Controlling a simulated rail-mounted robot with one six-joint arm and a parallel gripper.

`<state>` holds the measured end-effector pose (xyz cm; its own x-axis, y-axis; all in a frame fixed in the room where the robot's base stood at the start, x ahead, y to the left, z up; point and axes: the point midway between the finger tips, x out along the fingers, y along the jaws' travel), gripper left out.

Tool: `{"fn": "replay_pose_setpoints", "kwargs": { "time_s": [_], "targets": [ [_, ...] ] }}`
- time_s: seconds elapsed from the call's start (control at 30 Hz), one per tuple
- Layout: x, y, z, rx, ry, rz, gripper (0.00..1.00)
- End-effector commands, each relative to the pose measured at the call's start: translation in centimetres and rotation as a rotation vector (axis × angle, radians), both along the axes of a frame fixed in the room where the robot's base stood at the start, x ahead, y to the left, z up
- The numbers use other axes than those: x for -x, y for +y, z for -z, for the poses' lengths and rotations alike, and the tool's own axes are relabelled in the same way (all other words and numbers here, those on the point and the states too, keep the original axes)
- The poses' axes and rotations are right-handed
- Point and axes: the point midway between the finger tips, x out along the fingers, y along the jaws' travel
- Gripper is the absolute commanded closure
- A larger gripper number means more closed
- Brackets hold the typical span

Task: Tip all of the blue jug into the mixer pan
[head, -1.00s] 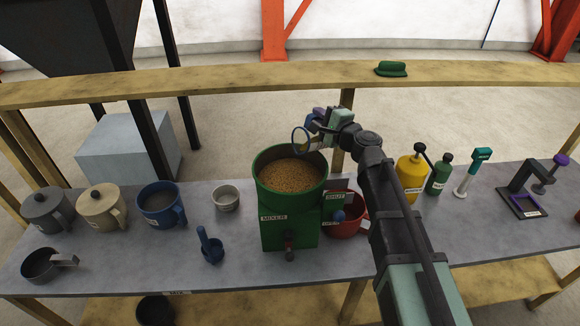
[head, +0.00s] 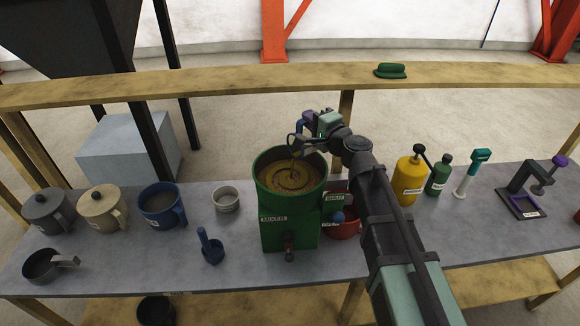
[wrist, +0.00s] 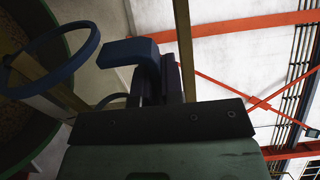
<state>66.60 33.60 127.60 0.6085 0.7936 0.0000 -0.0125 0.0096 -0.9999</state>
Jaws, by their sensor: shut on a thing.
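My gripper (head: 312,128) is shut on the blue handle of a jug above the back right rim of the green mixer pan (head: 262,192). The blue jug (head: 296,146) is tipped, with its mouth toward the pan. A thin amber stream seems to fall from it into the pan. In the wrist view the blue jug (wrist: 88,45) shows as a ring-shaped rim at the upper left, with its handle in my jaws. The pan holds tan grains with a dark wet swirl. The jug's inside is mostly hidden, so its remaining contents cannot be told.
A wide blue mug (head: 160,207), a cream pot (head: 100,211) and a grey pot (head: 46,214) stand at left.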

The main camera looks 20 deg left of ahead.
Motion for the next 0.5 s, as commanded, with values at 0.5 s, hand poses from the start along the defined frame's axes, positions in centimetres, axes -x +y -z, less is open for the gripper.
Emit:
{"fn": "replay_pose_setpoints", "kwargs": {
  "time_s": [0.5],
  "targets": [
    [1.7, 1.3, -0.8, 0.108, -0.141, -0.001, 1.0]
  ]
}}
